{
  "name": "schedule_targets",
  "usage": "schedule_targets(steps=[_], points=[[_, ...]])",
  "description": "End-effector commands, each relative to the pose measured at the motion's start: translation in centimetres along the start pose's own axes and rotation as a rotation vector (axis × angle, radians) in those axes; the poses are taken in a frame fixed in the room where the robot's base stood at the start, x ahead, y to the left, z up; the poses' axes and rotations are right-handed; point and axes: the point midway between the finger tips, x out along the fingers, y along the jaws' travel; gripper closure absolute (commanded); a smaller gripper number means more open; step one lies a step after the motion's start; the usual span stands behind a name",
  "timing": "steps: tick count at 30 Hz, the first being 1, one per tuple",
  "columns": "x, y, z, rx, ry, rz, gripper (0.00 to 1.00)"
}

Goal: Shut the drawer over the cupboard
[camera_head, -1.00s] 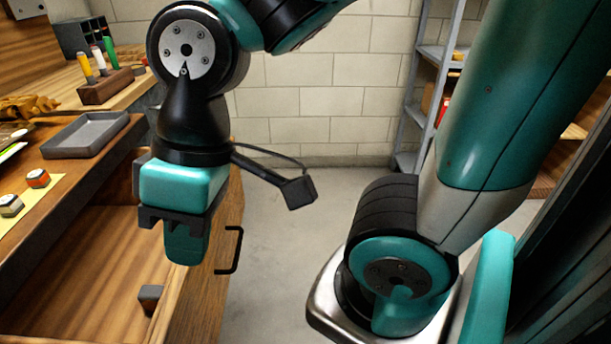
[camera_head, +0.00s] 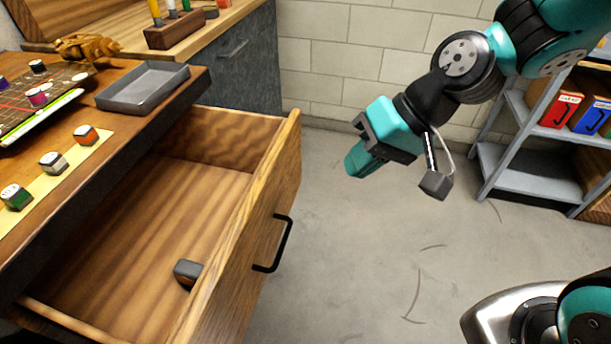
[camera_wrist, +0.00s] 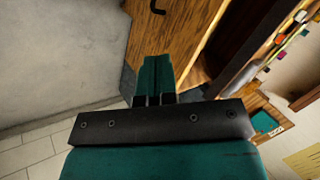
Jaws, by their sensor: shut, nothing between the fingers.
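The wooden drawer (camera_head: 240,250) stands pulled out from under the workbench top in the head view. Its front faces right and carries a black bar handle (camera_head: 280,243). A small dark block (camera_head: 187,271) lies inside, near the front panel. My gripper (camera_head: 355,168) is shut and empty, over the floor to the right of the drawer front and apart from it. In the wrist view my gripper's fingers (camera_wrist: 154,75) are together, and the wooden drawer front (camera_wrist: 180,40) with part of its handle (camera_wrist: 157,8) shows beyond them. The cupboard below the drawer is not clearly visible.
On the bench top (camera_head: 75,150) are a grey tray (camera_head: 145,85) and several small blocks on a yellow strip (camera_head: 60,180). A grey shelf unit (camera_head: 520,165) with red and blue binders stands at the right. The floor (camera_head: 370,250) beside the drawer is clear.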

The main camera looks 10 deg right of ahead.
Motion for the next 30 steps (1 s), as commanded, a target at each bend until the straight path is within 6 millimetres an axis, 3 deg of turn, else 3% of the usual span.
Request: schedule_targets(steps=[3,6,12,17,30], points=[[2.8,3.4,-2.7,0.206,0.073,-0.073,1.00],[4.5,5.9,-4.2,0.345,0.135,-0.117,1.00],[6.3,8.8,-5.4,0.495,0.209,-0.160,1.00],[7.7,9.0,-5.9,0.508,0.218,-0.164,1.00],[16.3,8.0,-7.9,0.503,0.214,-0.163,1.00]])
